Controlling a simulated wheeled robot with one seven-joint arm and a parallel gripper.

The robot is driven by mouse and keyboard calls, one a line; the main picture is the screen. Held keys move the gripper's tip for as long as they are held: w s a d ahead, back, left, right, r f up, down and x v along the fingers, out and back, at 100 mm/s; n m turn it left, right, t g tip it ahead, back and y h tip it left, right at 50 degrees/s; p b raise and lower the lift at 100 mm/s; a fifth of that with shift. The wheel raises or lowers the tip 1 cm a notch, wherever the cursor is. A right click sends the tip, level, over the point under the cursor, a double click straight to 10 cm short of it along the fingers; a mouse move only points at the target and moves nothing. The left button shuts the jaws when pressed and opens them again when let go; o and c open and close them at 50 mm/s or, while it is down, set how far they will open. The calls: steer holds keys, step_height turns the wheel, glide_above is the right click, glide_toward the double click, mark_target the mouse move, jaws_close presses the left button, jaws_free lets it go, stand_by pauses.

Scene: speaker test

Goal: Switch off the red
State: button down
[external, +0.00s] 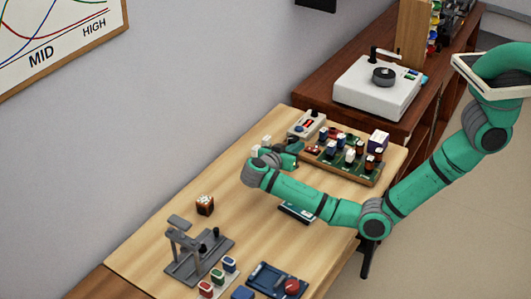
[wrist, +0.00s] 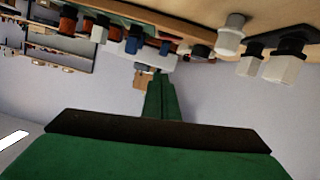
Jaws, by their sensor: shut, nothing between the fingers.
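Three small rocker switches stand in a row on a pale base at the near edge of the table in the external view: a red switch (external: 206,288), a green switch (external: 217,276) and a blue switch (external: 229,264). Whether the red one is on or off is too small to tell. A white box with a red part (external: 306,124) lies at the back of the table. My gripper (external: 294,150) is shut and empty, near that box and left of the component board, far from the red switch. In the wrist view my green fingers (wrist: 160,95) are together.
A green board (external: 345,172) carries several small components right of my gripper. A grey stand (external: 190,262), a brown cube (external: 205,205), a dark flat device (external: 297,212) and a blue device with a red knob (external: 262,280) occupy the table. Bare wood lies left of centre.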

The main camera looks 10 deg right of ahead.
steer(key=shift+w, duration=0.1)
glide_above(312, 155)
steer(key=a, duration=0.1)
step_height(312, 155, down, 2)
steer(key=shift+f, duration=0.1)
steer(key=f, duration=0.2)
steer(key=shift+d+f, duration=0.35)
steer(key=shift+f, duration=0.05)
steer(key=shift+d+f, duration=0.1)
steer(key=shift+f, duration=0.55)
